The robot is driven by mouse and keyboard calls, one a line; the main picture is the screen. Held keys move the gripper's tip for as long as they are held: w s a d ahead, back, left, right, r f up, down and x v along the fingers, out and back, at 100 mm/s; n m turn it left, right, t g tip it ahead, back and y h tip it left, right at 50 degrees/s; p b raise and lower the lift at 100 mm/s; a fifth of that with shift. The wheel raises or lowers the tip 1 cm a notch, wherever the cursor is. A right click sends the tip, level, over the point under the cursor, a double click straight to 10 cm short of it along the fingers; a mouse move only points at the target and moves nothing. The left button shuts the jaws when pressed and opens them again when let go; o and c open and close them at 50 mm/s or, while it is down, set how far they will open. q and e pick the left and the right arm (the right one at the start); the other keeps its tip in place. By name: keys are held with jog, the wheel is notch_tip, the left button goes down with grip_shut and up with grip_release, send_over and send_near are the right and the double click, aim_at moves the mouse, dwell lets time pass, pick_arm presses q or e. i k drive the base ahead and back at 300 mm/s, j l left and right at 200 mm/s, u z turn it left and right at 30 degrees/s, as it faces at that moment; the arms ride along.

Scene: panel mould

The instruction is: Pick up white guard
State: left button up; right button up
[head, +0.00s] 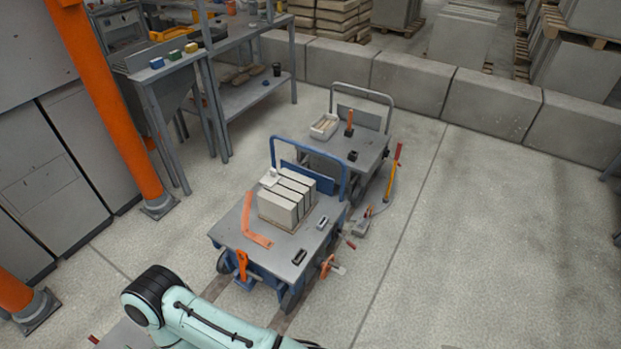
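A small white piece (268,179), which looks like the white guard, lies on the rear left top of a pack of pale grey blocks (278,208). The blocks stand side by side on the top of a blue-framed cart (228,225). The piece is small in this view, so its exact shape is hard to tell. Neither of my grippers is in view. Part of one of my mint-green arms shows at the bottom, well in front of the cart.
A workbench (150,80) and orange post (110,100) are at left. Open floor (480,250) lies right.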

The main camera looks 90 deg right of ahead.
aim_at(270, 179)
jog(key=z, duration=2.8)
